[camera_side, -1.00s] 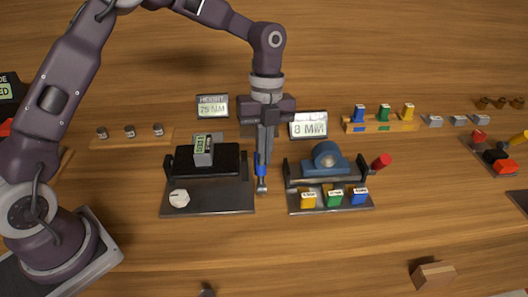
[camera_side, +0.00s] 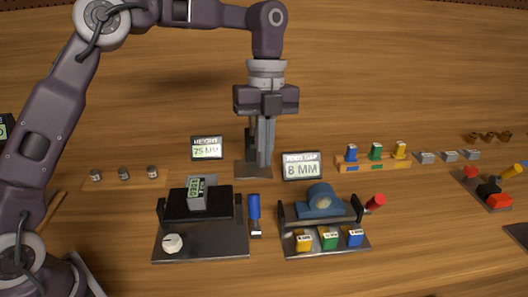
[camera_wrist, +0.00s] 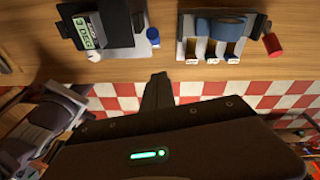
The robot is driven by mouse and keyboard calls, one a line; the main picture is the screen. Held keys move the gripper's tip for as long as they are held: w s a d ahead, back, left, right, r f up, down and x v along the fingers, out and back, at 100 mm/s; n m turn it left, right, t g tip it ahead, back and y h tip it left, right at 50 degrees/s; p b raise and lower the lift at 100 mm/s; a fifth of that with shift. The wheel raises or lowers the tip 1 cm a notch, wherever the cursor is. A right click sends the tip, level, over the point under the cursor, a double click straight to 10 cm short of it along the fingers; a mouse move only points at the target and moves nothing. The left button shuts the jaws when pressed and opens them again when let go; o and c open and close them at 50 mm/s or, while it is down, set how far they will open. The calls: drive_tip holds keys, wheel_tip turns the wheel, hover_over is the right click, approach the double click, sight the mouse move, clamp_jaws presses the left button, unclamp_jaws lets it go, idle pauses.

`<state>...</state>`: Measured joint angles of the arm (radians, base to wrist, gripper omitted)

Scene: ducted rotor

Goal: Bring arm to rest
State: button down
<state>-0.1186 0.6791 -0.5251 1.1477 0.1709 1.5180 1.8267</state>
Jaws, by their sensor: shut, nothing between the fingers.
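My gripper (camera_side: 264,163) points down with its fingers together and empty, above the wooden bench behind the gap between two fixtures. In the wrist view, the closed fingers (camera_wrist: 158,88) show dark at the middle. A blue-handled tool (camera_side: 254,208) stands in the gap between the fixtures, apart from the fingers. It also shows as a blue round top in the wrist view (camera_wrist: 153,36). The left fixture (camera_side: 205,244) carries a grey block with a green readout (camera_side: 197,194). The right fixture (camera_side: 318,243) carries a blue round part (camera_side: 321,200).
Signs reading 75 MM (camera_side: 207,148) and 8 MM (camera_side: 302,166) stand behind the fixtures. A dark stand (camera_side: 250,142) is close behind my fingers. A rack of coloured pieces (camera_side: 374,162) is to the right.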

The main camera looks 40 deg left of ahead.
drive_tip(key=s+a+r+n+t+y, duration=0.1)
drive_tip(key=s+a+r+n+t, duration=0.25)
drive_tip(key=s+n, duration=0.5)
drive_tip(key=s+a+r+n+t+y, duration=0.1)
drive_tip(key=s+a+r+n+t, duration=0.2)
drive_tip(key=s+n, duration=0.6)
drive_tip(key=s+a+f+n, duration=0.2)
drive_tip(key=s+f+n, duration=0.1)
drive_tip(key=s+n, duration=0.4)
drive_tip(key=shift+s+t+h, duration=0.4)
drive_tip(key=shift+s+t, duration=0.05)
drive_tip(key=shift+s, duration=0.25)
